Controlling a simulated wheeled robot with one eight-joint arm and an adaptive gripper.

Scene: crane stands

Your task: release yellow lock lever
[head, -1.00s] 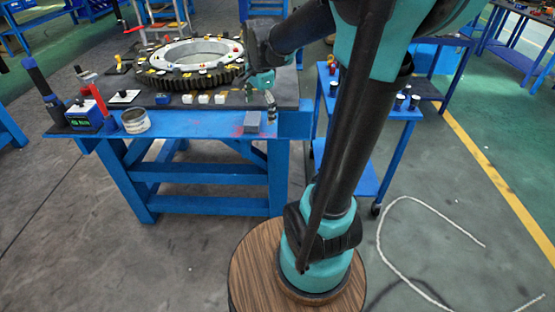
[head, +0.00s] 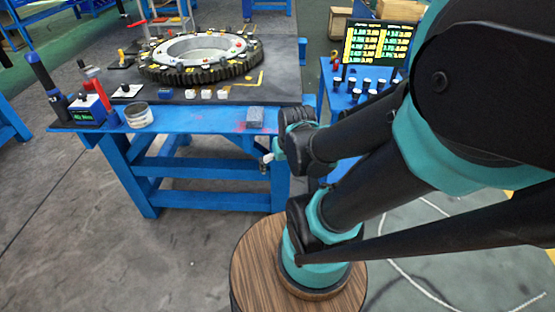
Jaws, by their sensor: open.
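A small yellow lever (head: 121,53) stands on a dark base at the back left of the blue table, left of the toothed ring (head: 200,72). My gripper (head: 267,159) is open and looks empty by the table's front right corner, well away from both. Its fingers are small and partly hidden by my arm.
The blue table (head: 190,122) holds a can (head: 138,115), a green-display box (head: 87,112), a red-handled tool (head: 97,88), several white blocks and a grey block (head: 255,117). A side cart with knobs and a lit screen (head: 378,43) stands to the right.

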